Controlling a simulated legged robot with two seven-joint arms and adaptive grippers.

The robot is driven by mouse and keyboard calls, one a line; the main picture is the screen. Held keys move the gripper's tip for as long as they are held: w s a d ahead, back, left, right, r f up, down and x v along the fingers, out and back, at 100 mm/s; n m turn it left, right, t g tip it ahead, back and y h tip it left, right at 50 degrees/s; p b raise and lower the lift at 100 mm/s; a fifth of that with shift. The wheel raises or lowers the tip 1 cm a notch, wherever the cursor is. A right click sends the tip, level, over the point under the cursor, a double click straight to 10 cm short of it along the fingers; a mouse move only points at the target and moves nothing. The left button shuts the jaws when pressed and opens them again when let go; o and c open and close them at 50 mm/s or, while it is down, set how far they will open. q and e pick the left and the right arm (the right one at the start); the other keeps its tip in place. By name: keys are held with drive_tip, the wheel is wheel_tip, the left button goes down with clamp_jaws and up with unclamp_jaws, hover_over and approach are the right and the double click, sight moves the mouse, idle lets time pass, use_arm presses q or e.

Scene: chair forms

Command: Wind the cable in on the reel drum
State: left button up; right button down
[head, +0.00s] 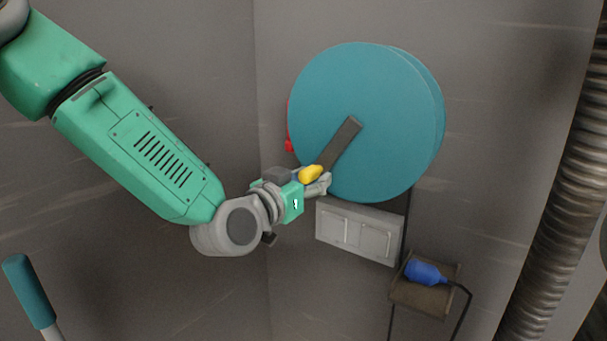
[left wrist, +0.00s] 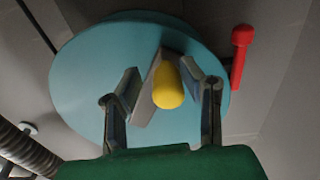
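The reel drum (head: 360,85) is a large teal disc on the grey wall. A dark crank arm (head: 342,143) runs from its middle down-left to a yellow knob (head: 311,173). In the left wrist view, the knob (left wrist: 168,86) stands between the fingers of my left gripper (left wrist: 160,80), with a visible gap on each side. In the head view my left gripper (head: 320,182) is at the knob, partly hidden by it. The black cable (head: 407,215) hangs from the drum's right side towards a brown bracket holding a blue plug (head: 425,272). My right gripper is out of view.
A red lever (left wrist: 240,55) sticks out beside the drum. A light grey panel box (head: 358,232) is on the wall just below. A ribbed pipe (head: 560,190) runs down the right side. A teal-handled rod (head: 28,290) stands at lower left.

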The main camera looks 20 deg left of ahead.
use_arm(q)
drive_tip(key=shift+s+d+f, duration=0.2)
drive_tip(key=shift+d+f, duration=0.05)
drive_tip(key=shift+d, duration=0.25)
drive_tip(key=shift+s+d+f, duration=0.15)
drive_tip(key=shift+d+f, duration=0.1)
drive_tip(key=shift+d, duration=0.45)
drive_tip(key=d, duration=0.1)
drive_tip(key=s+d, duration=0.1)
drive_tip(key=d, duration=0.1)
drive_tip(key=shift+s+d+f, duration=0.15)
drive_tip(key=shift+s+d, duration=0.1)
drive_tip(key=shift+d, duration=0.5)
drive_tip(key=shift+s+d+r+p, duration=0.35)
drive_tip(key=shift+d+r+p, duration=0.1)
drive_tip(key=shift+d, duration=0.25)
drive_tip(key=shift+s+d+r+p, duration=0.35)
drive_tip(key=shift+d+p, duration=0.1)
drive_tip(key=shift+d, duration=0.25)
drive_tip(key=shift+s+d+r, duration=0.1)
drive_tip(key=shift+d, duration=0.55)
